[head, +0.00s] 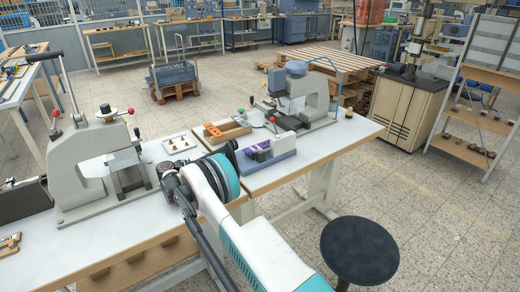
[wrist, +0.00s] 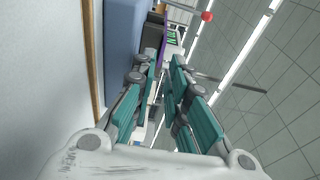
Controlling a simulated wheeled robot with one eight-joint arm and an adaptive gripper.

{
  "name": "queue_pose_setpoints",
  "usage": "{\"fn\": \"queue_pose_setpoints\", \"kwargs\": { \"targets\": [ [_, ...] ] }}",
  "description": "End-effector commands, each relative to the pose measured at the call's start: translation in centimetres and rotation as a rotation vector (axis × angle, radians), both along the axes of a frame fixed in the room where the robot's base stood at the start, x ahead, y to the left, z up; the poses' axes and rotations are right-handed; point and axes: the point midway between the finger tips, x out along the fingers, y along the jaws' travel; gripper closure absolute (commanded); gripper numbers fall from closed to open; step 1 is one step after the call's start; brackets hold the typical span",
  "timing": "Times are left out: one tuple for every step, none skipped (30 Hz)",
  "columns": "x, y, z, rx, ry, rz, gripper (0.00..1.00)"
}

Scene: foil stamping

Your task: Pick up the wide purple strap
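The purple strap (head: 262,145) shows as a small purple patch on a blue-grey block (head: 267,158) on the bench. In the wrist view a thin purple strip (wrist: 162,38) shows beyond the fingertips, beside the blue block (wrist: 124,45). My gripper (wrist: 165,72) has teal finger pads with a narrow gap between the tips and nothing visible held there. In the head view my arm hides most of the gripper, close to the left of the block. The strap is apart from the fingertips; its full width is not visible.
A grey hand press (head: 85,165) stands on the bench at left, and another press (head: 300,95) behind the block. A white plate with small brass pieces (head: 180,143) and a wooden tray (head: 226,132) lie nearby. A black stool (head: 360,250) stands at front right.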

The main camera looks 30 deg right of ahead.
Motion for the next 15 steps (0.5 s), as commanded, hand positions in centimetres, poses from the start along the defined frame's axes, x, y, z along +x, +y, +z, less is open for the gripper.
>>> {"fn": "queue_pose_setpoints", "kwargs": {
  "targets": [
    [-0.1,-0.4,-0.1,0.0,0.0,0.0,0.86],
    [-0.1,-0.5,-0.1,0.0,0.0,0.0,0.86],
    [-0.2,-0.8,-0.1,0.0,0.0,0.0,0.86],
    [-0.3,-1.0,-0.1,-0.001,0.0,0.0,0.86],
    [-0.4,-1.3,-0.1,-0.001,0.0,-0.001,0.86],
    [-0.6,-1.8,-0.2,-0.001,0.0,-0.001,0.86],
    [-0.7,-2.2,-0.2,-0.001,0.0,-0.001,0.86],
    [-0.9,-2.6,-0.2,-0.001,0.0,0.0,0.86],
    [-1.1,-3.2,-0.3,-0.001,0.0,0.0,0.86],
    [-1.2,-3.6,-0.3,-0.001,0.0,-0.001,0.86],
    [-1.3,-4.1,-0.2,-0.001,0.0,-0.001,0.86],
    [-1.3,-4.6,-0.2,-0.001,0.0,-0.001,0.86],
    [-1.3,-4.9,-0.1,-0.001,0.0,0.0,0.86],
    [-1.3,-5.1,-0.1,-0.001,0.0,0.001,0.86],
    [-1.4,-5.3,0.0,-0.001,0.0,0.002,0.86]
  ]
}}
